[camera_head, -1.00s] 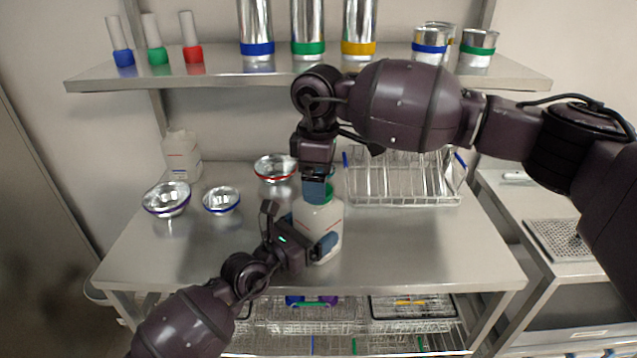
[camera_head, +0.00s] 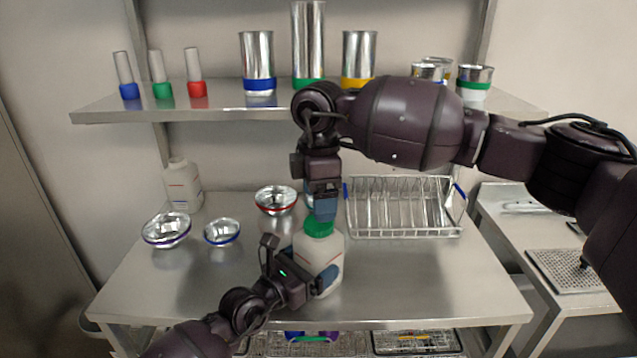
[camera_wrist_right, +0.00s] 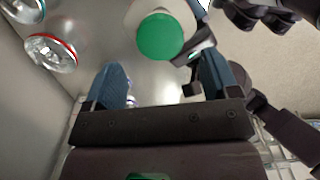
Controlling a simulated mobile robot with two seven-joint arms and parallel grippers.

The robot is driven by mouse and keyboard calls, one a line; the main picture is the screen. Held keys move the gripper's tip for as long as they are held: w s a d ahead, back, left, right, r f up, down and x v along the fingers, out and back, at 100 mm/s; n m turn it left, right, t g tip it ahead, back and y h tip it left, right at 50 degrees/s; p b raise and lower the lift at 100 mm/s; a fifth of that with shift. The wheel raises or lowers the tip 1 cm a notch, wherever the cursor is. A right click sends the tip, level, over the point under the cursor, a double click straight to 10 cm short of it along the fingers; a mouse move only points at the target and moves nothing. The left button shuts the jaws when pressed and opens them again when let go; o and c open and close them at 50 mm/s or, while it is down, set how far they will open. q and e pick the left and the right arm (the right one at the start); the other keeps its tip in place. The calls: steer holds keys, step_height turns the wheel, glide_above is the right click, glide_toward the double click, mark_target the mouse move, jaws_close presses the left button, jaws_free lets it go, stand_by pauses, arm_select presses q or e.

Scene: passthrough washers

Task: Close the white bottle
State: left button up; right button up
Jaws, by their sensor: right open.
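The white bottle (camera_head: 312,252) stands upright near the middle of the steel table, with a green cap (camera_head: 317,229) on its top. Whether the cap is tight I cannot tell. My left gripper (camera_head: 313,272) is shut on the bottle's body from the front left; one blue finger shows on its right side. My right gripper (camera_head: 322,208) points down just above the cap, its fingers open and empty. In the right wrist view the green cap (camera_wrist_right: 160,37) lies beyond the gap between my blue fingertips (camera_wrist_right: 163,72), and the fingers do not touch it.
A second white bottle (camera_head: 182,186) stands at the back left. Metal bowls (camera_head: 166,229) sit on the left and behind the bottle. A wire rack (camera_head: 405,207) stands at the back right. The shelf (camera_head: 220,104) above holds metal containers. The table's front right is clear.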

steer(key=n, duration=0.7)
steer(key=shift+r, duration=0.25)
steer(key=n, duration=0.5)
steer(key=shift+r+n, duration=0.15)
steer(key=shift+n, duration=0.25)
steer(key=n, duration=0.6)
steer(key=shift+r+n, duration=0.2)
steer(key=shift+n, duration=0.2)
steer(key=n, duration=0.5)
steer(key=shift+r+n, duration=0.15)
steer(key=shift+n, duration=0.25)
steer(key=n, duration=0.6)
steer(key=shift+r+n, duration=0.2)
steer(key=shift+n, duration=0.2)
steer(key=n, duration=0.5)
steer(key=shift+r+n, duration=0.15)
steer(key=shift+n, duration=0.15)
steer(key=n, duration=0.6)
steer(key=shift+r+n, duration=0.2)
steer(key=shift+n, duration=0.2)
steer(key=n, duration=0.6)
steer(key=shift+r+n, duration=0.2)
steer(key=shift+n, duration=0.2)
